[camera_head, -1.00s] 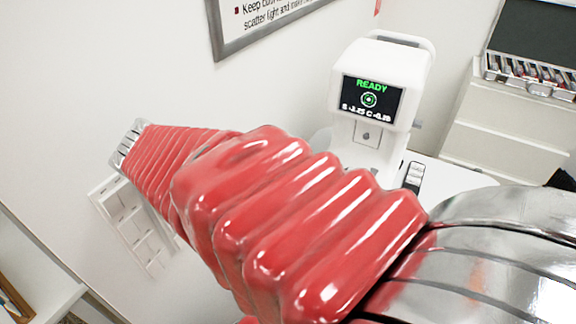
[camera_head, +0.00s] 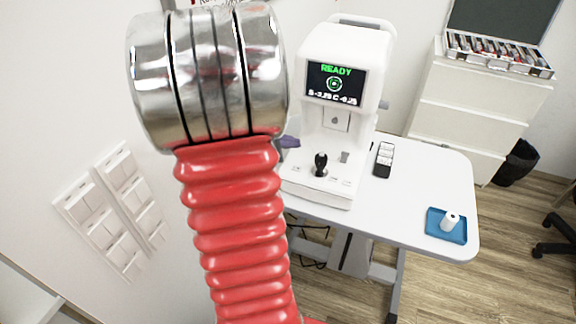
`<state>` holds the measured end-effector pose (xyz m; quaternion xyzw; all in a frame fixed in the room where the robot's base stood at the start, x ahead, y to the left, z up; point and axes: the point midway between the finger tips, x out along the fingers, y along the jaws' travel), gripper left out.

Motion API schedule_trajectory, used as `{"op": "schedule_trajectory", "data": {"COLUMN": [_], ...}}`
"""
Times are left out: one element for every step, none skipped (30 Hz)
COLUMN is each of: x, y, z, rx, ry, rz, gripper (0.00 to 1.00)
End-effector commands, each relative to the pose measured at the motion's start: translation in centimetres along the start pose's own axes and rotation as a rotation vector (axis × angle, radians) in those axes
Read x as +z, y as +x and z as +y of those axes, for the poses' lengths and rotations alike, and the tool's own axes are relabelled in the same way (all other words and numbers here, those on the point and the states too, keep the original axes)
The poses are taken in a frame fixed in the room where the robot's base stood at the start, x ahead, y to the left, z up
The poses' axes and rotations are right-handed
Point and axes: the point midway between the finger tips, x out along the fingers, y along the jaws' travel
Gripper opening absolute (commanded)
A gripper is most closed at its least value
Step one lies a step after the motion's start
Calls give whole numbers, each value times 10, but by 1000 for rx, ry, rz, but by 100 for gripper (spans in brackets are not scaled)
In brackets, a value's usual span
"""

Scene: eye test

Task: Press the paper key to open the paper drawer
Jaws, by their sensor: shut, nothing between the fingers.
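A white eye-test machine (camera_head: 312,112) stands on a white table, its screen (camera_head: 335,84) showing a green READY and a ring. Its base (camera_head: 318,190) carries a black joystick (camera_head: 320,164), a small grey knob or button (camera_head: 345,157) and tiny markings. I cannot read which marking is the paper key, and no open drawer shows. My red ribbed arm with its metal joint stands left of the machine and hides part of its left side. My gripper is not visible.
The white table (camera_head: 425,200) holds a black-and-white box or remote (camera_head: 384,160) and a blue tray (camera_head: 434,229) with a white roll (camera_head: 450,221). Behind stand white drawers (camera_head: 470,110) with an open lens case (camera_head: 498,55). White panels (camera_head: 112,210) hang on the left wall.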

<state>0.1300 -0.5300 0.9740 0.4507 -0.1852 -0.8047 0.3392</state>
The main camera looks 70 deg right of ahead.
Motion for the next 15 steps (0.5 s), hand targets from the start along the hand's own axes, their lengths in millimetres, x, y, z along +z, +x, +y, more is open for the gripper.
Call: {"op": "schedule_trajectory", "data": {"x": [0,0,0,0,0,0,0,0,0,-1,-1,-2,-2,-3,-4], "y": [1,0,0,0,0,0,0,0,0,0,1,2,2,3,5], "z": [0,0,0,0,0,0,0,0,0,0,-1,-1,-2,-3,-4], "rx": [0,0,1,1,1,1,1,1,1,0,0,0,0,-1,0], "ry": [-2,-2,-1,-1,-1,-1,-1,-1,-1,-1,-1,-1,-1,-2,-2], "rz": [0,0,0,0,0,0,1,1,1,1,1,1,1,1,1], "gripper": [0,0,0,0,0,0,0,0,0,0,0,0,0,0,0]}}
